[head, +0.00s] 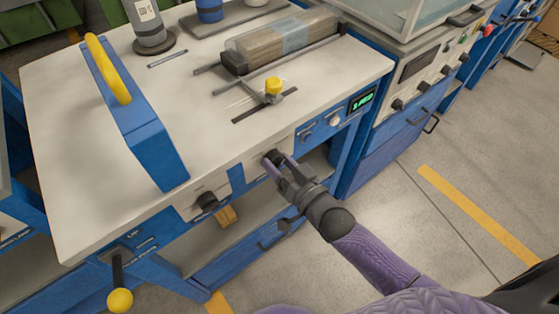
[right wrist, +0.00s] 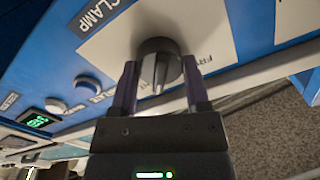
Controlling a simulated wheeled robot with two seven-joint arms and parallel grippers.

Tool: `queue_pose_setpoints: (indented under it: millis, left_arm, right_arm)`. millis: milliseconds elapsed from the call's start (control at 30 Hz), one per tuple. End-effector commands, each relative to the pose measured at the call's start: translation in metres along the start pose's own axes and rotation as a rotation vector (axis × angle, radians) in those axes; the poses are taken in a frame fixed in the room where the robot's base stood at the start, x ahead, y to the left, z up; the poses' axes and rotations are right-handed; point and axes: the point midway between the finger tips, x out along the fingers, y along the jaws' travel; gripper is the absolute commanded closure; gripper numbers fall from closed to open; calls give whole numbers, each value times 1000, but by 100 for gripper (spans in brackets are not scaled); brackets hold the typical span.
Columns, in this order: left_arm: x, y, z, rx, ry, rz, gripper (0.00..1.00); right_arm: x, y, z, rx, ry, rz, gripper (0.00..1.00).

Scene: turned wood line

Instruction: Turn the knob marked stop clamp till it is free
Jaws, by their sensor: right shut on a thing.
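The dark round knob (right wrist: 157,50) sits on a pale plate (right wrist: 215,35) on the blue front panel. The word CLAMP (right wrist: 98,12) shows on a dark label beside it; the rest of that label is cut off. The knob's raised grip points toward the bottom of the right wrist view. Lettering on the plate is partly hidden and hard to read. My right gripper (right wrist: 160,88) is shut on the knob, one finger on each side. In the head view, my right gripper (head: 279,166) reaches the bench front and covers most of the knob. My left gripper is not in view.
A second black knob (head: 206,201) and a yellow-ball lever (head: 120,299) lie left along the bench front. Buttons and a green display (head: 362,100) are to the right. On top stand a blue guard with yellow handle (head: 122,75) and a yellow-knobbed stop (head: 273,86).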

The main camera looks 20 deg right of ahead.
Motion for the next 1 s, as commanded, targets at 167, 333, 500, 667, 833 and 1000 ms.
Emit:
queue_pose_setpoints:
  millis: [167, 333, 500, 667, 833, 1000]
  left_arm:
    - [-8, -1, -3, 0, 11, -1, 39]
    - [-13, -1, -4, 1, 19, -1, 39]
    - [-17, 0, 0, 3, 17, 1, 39]
    - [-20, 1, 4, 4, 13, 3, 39]
    - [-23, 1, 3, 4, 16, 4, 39]
    - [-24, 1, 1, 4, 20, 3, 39]
  right_arm:
    - [0, -1, -1, -146, -2, 2, 99]
    - [0, -1, -1, -309, -2, 2, 99]
    - [0, -2, 0, -471, -2, 1, 99]
    - [0, -2, 0, -623, -2, 1, 99]
    - [0, -2, 1, -786, -2, 1, 99]
    - [0, -2, 2, -946, -3, 1, 99]
